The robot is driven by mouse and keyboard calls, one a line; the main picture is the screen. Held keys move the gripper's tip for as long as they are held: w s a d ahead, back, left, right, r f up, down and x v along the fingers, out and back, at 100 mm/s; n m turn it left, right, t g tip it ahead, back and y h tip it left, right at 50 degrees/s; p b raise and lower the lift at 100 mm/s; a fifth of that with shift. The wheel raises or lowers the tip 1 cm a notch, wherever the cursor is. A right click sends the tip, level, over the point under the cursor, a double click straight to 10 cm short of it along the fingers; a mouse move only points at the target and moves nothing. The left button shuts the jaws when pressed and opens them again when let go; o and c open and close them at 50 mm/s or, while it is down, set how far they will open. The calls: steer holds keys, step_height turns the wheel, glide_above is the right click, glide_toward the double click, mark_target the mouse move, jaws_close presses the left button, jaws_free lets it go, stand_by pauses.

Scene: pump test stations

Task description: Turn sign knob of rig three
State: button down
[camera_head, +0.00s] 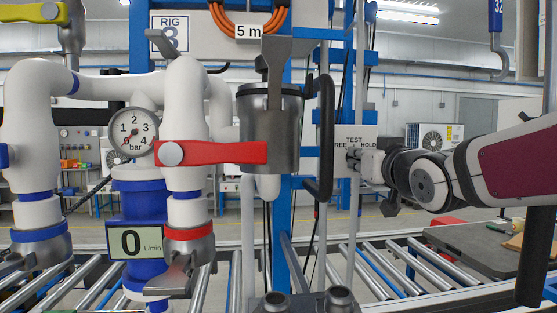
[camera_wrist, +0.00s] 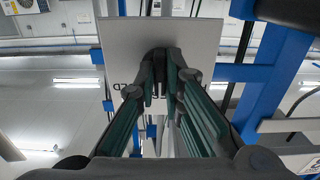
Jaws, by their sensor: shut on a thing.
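My gripper (camera_head: 352,160) reaches in from the right against the sign's lower front. In the wrist view my gripper (camera_wrist: 162,88) has its two fingers close together, shut on the knob. The fingers hide most of the knob, so I cannot tell its pointing direction.
A red-handled valve (camera_head: 215,153), a pressure gauge (camera_head: 133,131) and a steel cup (camera_head: 270,130) stand left of the sign. A roller conveyor (camera_head: 400,265) runs below.

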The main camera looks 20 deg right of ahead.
stand_by(0.4)
steer(key=c, duration=1.7)
jaws_free()
steer(key=v, duration=1.2)
